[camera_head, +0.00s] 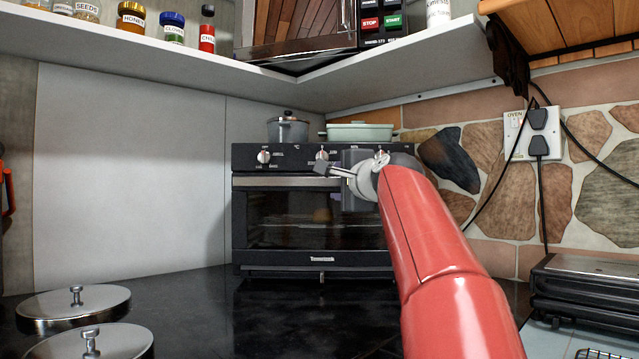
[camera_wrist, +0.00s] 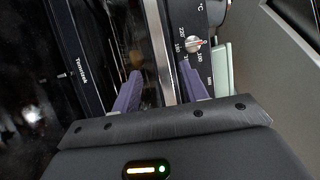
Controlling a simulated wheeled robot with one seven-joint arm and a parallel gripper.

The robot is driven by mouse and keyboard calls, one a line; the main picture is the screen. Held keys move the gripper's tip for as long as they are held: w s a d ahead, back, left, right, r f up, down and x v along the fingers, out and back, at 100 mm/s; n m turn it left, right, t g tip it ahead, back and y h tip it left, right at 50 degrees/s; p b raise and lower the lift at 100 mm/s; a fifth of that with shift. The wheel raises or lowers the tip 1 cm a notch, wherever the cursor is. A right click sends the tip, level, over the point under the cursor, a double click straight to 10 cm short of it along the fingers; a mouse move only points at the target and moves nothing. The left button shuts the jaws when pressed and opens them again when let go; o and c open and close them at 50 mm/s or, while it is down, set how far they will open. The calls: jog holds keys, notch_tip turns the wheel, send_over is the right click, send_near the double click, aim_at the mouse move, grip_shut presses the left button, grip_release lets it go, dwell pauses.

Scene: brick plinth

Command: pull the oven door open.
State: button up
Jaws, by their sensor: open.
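The black oven (camera_head: 313,258) stands on the dark counter, with its glass door (camera_head: 285,222) shut. The silver handle bar (camera_head: 265,182) runs along the top of the door, below the knobs. My gripper (camera_head: 320,169) is in front of the handle, and my red arm hides the oven's right part. In the wrist view, the oven appears turned on its side. The two purple fingers of my gripper (camera_wrist: 160,88) are apart, one on the door-glass side of the handle bar (camera_wrist: 160,45) and one on the knob side. I cannot tell whether they touch it.
A grey pot (camera_head: 288,130) and a pale green dish (camera_head: 360,132) sit on the oven. Metal lids (camera_head: 75,307) lie at the left front. A black appliance (camera_head: 585,290) stands at right. A shelf (camera_head: 180,65) hangs above. The counter before the oven is clear.

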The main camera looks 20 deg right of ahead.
aim_at(323, 182)
jog(key=w+p, duration=0.2)
jog(key=w, duration=0.5)
jog(key=shift+w+p, duration=0.2)
jog(key=shift+p, duration=0.15)
grip_shut()
